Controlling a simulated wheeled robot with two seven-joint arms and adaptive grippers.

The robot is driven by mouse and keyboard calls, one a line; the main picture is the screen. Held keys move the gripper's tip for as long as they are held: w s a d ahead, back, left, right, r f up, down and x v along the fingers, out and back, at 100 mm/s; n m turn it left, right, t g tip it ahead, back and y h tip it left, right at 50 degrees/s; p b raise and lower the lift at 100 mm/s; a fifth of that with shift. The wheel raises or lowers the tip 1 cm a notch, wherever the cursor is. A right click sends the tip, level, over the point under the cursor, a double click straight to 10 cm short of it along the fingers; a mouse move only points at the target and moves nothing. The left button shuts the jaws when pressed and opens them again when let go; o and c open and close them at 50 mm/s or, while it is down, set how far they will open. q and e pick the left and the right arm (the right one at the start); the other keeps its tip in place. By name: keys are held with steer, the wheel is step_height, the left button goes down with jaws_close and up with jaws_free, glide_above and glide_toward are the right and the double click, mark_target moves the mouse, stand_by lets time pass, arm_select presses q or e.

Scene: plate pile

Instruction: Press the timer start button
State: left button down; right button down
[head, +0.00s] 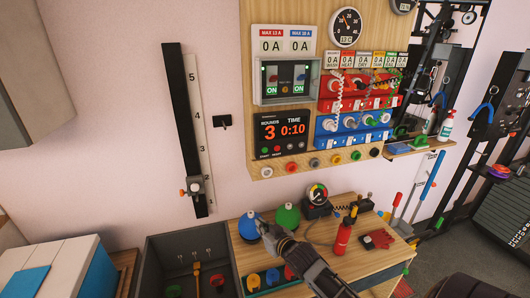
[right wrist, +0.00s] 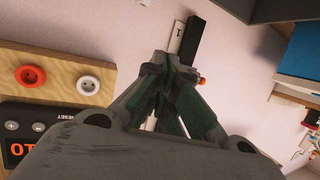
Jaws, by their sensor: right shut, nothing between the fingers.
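The timer (head: 283,133) is a black panel low on the wooden wall board, with "ROUNDS 3" and "TIME 0:10" in lit digits. Small coloured buttons (head: 270,150) sit along its lower left edge; their labels are too small to read. My right gripper (head: 264,228) is shut and empty, below and a little left of the timer, apart from it, in front of the bench. In the right wrist view its fingertips (right wrist: 176,62) meet, and the timer (right wrist: 28,140) shows upside down at lower left, partly cut off, with a RESET label. My left gripper is in no view.
A row of coloured round sockets (head: 314,162) lies just under the timer. A blue ball-like object (head: 249,224) and a green one (head: 288,216) stand on the bench beside my gripper.

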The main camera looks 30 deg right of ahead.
mark_target(265, 150)
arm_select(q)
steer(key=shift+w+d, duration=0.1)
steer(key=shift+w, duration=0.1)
arm_select(e)
steer(key=w+d+r+n+t+y, duration=0.1)
steer(key=w+d+r+t+y, duration=0.1)
steer(key=r, duration=0.8)
steer(key=w+d+r+n+t+y, duration=0.2)
steer(key=d+r+t+y, duration=0.3)
steer(key=r, duration=0.5)
steer(key=d+t, duration=0.2)
steer(key=shift+d+r+t, duration=0.15)
steer(key=shift+r+t, duration=0.1)
steer(key=shift+t, duration=0.05)
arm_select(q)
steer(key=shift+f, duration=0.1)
arm_select(e)
steer(key=shift+w, duration=0.15)
